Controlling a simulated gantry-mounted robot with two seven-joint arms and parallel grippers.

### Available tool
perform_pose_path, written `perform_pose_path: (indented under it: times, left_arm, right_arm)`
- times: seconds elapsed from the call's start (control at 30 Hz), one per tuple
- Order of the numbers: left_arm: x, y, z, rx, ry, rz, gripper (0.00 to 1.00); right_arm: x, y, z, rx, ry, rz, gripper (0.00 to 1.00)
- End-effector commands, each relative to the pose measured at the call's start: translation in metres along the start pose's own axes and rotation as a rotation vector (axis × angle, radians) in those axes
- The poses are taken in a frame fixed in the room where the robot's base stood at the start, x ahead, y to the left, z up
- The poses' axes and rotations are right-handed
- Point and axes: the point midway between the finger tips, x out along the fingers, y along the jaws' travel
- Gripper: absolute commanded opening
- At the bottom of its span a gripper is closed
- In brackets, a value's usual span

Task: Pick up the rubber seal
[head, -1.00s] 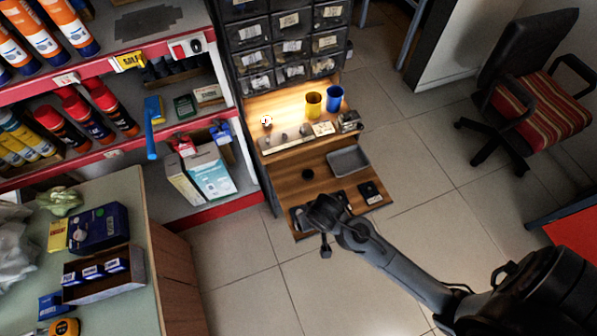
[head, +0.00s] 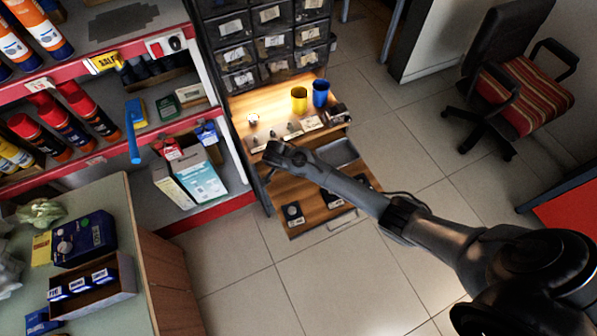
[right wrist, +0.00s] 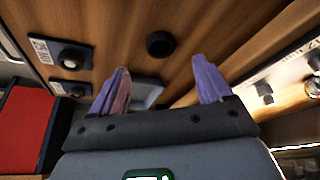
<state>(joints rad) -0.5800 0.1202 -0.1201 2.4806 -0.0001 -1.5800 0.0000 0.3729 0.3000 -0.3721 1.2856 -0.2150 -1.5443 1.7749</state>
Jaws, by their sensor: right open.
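A small black round piece, which looks like the rubber seal (right wrist: 152,45), lies on the wooden lower board in the right wrist view. In the head view it is not visible; my right arm covers that part of the board. My right gripper (right wrist: 160,68) is open and empty, its two purple fingers spread. The seal shows between and beyond the fingertips, apart from them. In the head view my right gripper (head: 271,164) is over the left part of the lower board (head: 318,214), near the upper shelf. My left gripper is not in view.
A grey tray (head: 341,152) and black labelled pads (head: 293,213) lie on the same board. The lit shelf above holds a yellow cup (head: 299,99), a blue cup (head: 321,92) and small parts. Dark drawers (head: 270,43) stand behind. A chair (head: 520,90) stands right; floor between is clear.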

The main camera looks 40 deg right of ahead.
Motion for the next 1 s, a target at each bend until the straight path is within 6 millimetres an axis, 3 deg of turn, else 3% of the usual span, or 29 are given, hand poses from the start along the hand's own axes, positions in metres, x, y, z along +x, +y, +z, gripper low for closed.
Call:
perform_pose_path:
  times: [0.27, 0.6, 1.0]
  left_arm:
    - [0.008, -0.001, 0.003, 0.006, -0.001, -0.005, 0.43]
    - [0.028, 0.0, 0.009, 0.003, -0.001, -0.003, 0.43]
    - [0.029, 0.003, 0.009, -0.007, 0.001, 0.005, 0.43]
  right_arm:
    - [0.018, 0.0, 0.0, 0.0, 0.0, -0.001, 0.79]
    - [0.059, -0.001, 0.003, -0.002, 0.001, -0.001, 0.79]
    - [0.066, 0.0, 0.003, -0.001, 0.0, -0.002, 0.76]
